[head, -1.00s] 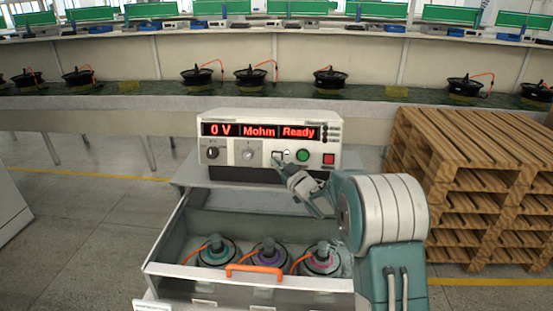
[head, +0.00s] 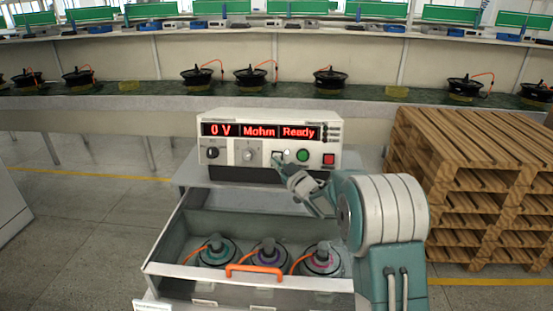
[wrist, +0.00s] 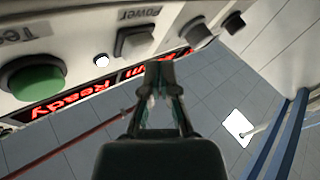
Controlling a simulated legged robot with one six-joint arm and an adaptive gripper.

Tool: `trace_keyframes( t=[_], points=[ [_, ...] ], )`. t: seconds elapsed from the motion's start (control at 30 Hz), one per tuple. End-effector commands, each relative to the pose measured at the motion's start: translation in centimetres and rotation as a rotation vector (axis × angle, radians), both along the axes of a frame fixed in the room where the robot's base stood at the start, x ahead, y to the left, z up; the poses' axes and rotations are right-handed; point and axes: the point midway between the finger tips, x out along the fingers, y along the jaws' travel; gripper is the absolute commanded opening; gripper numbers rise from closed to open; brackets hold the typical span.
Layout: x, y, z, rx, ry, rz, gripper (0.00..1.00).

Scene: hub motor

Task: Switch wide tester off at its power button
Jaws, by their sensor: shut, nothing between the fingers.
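The wide tester (head: 225,121) stands on a grey surface behind an open drawer. Its red display (head: 258,131) is lit and reads 0 V, Mohm and Ready. In the wrist view the panel is turned over, and the rectangular power button (wrist: 135,42) sits beside its "Power" label. The gripper (wrist: 158,75) also shows in the wrist view, close to that button. I cannot tell whether it touches.
A green button (head: 302,155), a red button (head: 328,159) and knobs (head: 248,155) are on the same panel. The open drawer (head: 175,270) below holds three motors with orange cables. Wooden pallets (head: 470,160) are stacked at the right.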

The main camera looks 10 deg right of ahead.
Motion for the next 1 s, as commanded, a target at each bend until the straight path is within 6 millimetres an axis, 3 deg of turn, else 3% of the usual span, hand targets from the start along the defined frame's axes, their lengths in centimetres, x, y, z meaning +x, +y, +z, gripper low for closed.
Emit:
trace_keyframes(
  t=[1.0],
  points=[
    [0.88, -0.27, -0.09, 0.000, 0.000, 0.000, 0.00]
  ],
)
